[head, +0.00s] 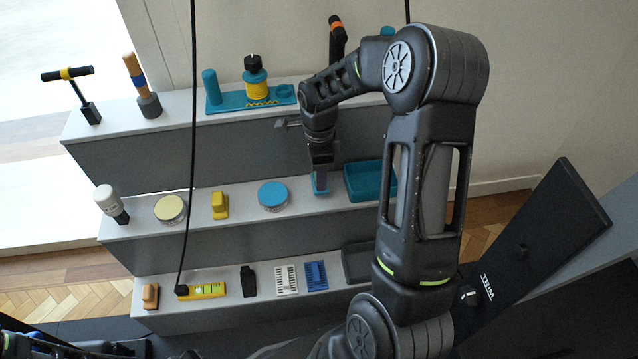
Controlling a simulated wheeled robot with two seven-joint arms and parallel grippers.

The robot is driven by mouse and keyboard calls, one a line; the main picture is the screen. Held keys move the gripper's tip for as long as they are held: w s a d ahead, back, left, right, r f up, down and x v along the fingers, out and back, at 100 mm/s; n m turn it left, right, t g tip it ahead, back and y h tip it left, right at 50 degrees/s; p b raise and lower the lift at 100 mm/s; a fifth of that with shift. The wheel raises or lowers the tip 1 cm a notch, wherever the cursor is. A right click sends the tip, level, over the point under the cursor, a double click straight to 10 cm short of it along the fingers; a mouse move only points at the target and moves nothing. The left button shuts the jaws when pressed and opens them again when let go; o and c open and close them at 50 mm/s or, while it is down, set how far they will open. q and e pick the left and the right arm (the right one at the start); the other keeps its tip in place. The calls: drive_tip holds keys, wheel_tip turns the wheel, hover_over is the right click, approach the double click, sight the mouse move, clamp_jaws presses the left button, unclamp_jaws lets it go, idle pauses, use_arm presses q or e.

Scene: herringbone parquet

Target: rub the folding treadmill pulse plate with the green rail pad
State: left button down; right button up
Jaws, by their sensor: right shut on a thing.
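My right gripper (320,172) reaches down to the middle shelf step and is shut on a small teal-green block, which I take to be the green rail pad (320,189). The pad is at the step's surface; whether it touches the step I cannot tell. The fingers hide its upper part. A dark panel marked TRIM (535,250), seemingly part of the folding treadmill, leans at the right. A small pale patch (468,296) shows beside my right arm; I cannot tell whether it is the pulse plate. My left gripper is not in view.
A teal tray (371,181) stands just right of the pad. A teal-topped round tin (273,196), a yellow block (219,206) and a cream-topped tin (170,209) stand to its left. The top and bottom steps hold several objects. A black cord (193,130) hangs across the shelf.

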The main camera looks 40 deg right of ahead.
drive_tip(key=shift+f+b, duration=0.35)
drive_tip(key=shift+f, duration=1.75)
drive_tip(key=shift+f, duration=0.15)
drive_tip(key=o, duration=1.2)
wheel_tip(320, 180, up, 8)
drive_tip(key=shift+w+a+f+p, duration=0.1)
drive_tip(key=shift+a+f+p, duration=0.05)
drive_tip(key=shift+p, duration=0.65)
drive_tip(key=shift+a, duration=0.1)
